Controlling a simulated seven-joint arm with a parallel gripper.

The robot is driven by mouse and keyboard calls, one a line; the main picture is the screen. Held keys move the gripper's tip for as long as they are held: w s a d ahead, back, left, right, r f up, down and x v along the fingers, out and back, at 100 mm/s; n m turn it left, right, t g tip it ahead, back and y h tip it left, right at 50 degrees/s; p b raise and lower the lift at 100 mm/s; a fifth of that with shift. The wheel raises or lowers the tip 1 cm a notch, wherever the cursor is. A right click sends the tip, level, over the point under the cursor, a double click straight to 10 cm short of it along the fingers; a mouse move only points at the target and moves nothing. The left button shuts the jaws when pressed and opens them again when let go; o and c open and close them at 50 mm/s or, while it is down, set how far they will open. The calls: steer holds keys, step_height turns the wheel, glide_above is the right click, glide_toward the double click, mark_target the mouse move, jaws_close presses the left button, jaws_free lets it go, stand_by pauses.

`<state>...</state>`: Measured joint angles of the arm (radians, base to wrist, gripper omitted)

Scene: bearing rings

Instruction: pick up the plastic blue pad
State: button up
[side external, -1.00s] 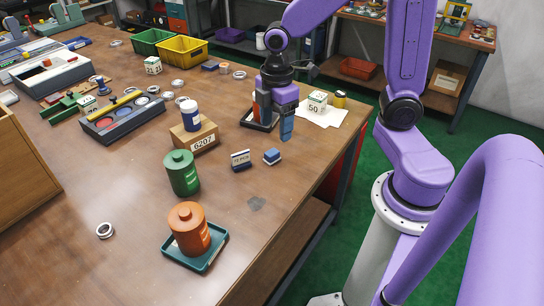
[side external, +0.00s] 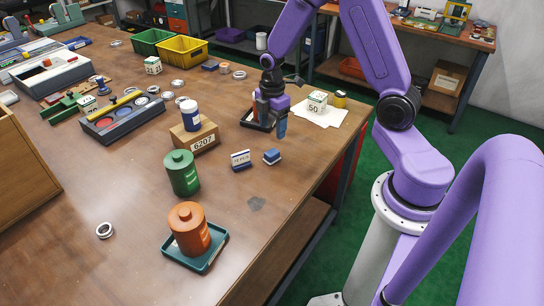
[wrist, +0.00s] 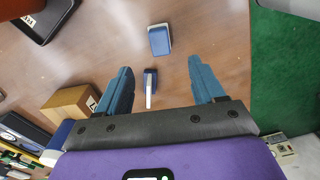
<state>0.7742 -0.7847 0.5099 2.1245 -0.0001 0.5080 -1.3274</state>
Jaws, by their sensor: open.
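A small blue pad (side external: 272,157) with a pale lower layer lies flat on the brown table, near its right edge. In the wrist view the blue pad (wrist: 159,42) lies ahead of the fingertips, about midway between them. My gripper (side external: 272,128), with blue fingers, is above the table behind the pad. In the wrist view my gripper (wrist: 160,72) is open and empty.
A wooden block marked 6207 (side external: 203,143) carries a white and blue bottle. A green canister (side external: 182,173) and an orange canister (side external: 189,228) on a teal tray (side external: 221,257) stand nearer. The table right of the pad is clear.

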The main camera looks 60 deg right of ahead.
mark_target(272, 152)
steer(key=shift+f, duration=5.4)
steer(key=c, duration=1.1)
